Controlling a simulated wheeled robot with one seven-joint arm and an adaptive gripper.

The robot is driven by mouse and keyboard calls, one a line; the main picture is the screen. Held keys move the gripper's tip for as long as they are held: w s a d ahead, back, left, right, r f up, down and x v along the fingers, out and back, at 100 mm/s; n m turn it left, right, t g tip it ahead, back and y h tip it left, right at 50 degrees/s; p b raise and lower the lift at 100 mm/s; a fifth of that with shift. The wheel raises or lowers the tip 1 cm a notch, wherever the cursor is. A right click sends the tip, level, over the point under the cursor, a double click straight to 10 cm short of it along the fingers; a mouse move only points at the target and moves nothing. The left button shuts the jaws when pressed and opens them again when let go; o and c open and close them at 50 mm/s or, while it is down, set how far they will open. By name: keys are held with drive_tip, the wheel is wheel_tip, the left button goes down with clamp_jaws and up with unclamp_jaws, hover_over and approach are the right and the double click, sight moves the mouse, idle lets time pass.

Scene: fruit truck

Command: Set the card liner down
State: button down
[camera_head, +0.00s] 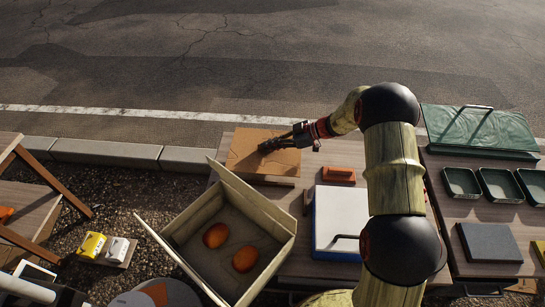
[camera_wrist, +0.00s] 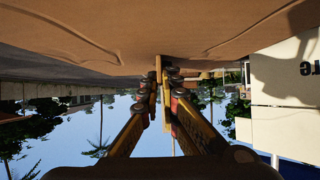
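The card liner (camera_head: 247,155) is a flat brown sheet at the back left of the wooden table in the head view. In the wrist view, where the scene is upside down, its creased brown face (camera_wrist: 110,30) fills the top. My gripper (camera_head: 268,148) is over the liner, reaching in from the right. Its fingers (camera_wrist: 163,82) are close together on a thin tan upright piece that appears to be part of the liner. The head view does not clearly show whether the liner rests on the table.
An open carton (camera_head: 172,250) with two orange fruits stands front left of the liner. A white-topped box (camera_head: 340,218) and an orange block (camera_head: 338,174) are to the right. Green trays (camera_head: 498,187) and a green case (camera_head: 480,130) lie farther right. Open road lies behind.

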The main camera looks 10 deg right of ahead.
sight(275, 151)
drive_tip(key=shift+f+b, duration=0.75)
drive_tip(key=shift+f, duration=1.7)
drive_tip(key=shift+f, duration=0.1)
drive_tip(key=c, duration=2)
unclamp_jaws()
drive_tip(key=shift+c, duration=0.2)
